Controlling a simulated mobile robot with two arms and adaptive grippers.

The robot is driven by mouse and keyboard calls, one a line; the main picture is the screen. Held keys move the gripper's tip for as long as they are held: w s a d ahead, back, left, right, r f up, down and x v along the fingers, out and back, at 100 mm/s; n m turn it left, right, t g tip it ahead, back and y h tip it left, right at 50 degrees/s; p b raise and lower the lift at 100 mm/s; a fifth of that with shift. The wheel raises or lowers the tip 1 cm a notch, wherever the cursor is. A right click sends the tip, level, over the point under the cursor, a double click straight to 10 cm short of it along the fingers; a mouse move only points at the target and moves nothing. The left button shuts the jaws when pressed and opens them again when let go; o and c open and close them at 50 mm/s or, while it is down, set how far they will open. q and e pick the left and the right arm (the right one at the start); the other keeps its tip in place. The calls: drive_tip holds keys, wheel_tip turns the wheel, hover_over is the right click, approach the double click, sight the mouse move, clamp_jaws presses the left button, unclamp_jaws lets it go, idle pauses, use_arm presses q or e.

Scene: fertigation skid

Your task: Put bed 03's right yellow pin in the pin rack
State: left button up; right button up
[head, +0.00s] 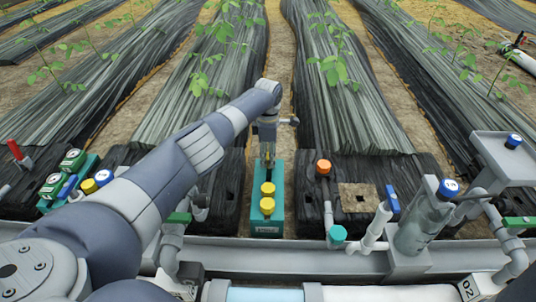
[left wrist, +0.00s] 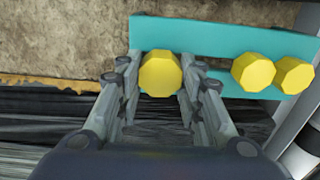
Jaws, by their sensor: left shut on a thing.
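The teal pin rack (head: 279,222) stands between two beds in the head view; its top also shows in the left wrist view (left wrist: 210,38). Two yellow pins (head: 267,188) (head: 267,206) stand in its near part; they show at the right in the left wrist view (left wrist: 253,72) (left wrist: 294,76). My left gripper (head: 268,154) is over the rack's far end. It is shut on a third yellow pin (left wrist: 160,74), between its fingertips over the teal top. I cannot tell whether this pin is seated in the rack. My right gripper is not in view.
Left of the rack are green-and-blue fittings (head: 72,160) and a red handle (head: 14,149). Right of it are an orange cap (head: 323,167), a teal cap (head: 338,234), and a clear bottle with a blue cap (head: 448,187). A grey rail (head: 300,253) runs in front.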

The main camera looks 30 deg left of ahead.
use_arm(q)
drive_tip(key=shift+f, duration=0.35)
idle(0.7)
drive_tip(key=shift+f, duration=0.2)
idle(0.4)
drive_tip(key=shift+f+b, duration=0.3)
drive_tip(key=shift+f, duration=0.35)
drive_tip(key=o, duration=1.1)
drive_tip(key=shift+r, duration=0.1)
drive_tip(key=shift+r, duration=0.1)
wheel_tip(320, 180, up, 8)
drive_tip(key=p, duration=0.9)
